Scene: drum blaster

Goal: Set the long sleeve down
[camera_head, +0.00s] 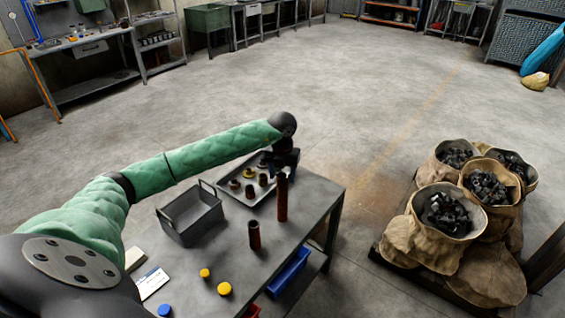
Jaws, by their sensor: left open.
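The long sleeve (282,199), a tall dark red-brown tube, stands upright on the grey table (232,267) near its right side. A shorter sleeve (254,236) of similar colour stands upright nearer to me. My left gripper (287,165) is at the end of the green-covered arm, just above and behind the top of the long sleeve in the picture. It is open; its fingers are dark and small, and I cannot tell whether they touch the sleeve. My right gripper is not in view.
A metal tray (236,197) with several small parts lies under my left forearm. A grey open bin (190,215) stands left of it. Yellow caps (225,288), a blue cap (164,310) and a card (151,283) lie in front. Sacks of dark scrap (450,215) stand right of the table.

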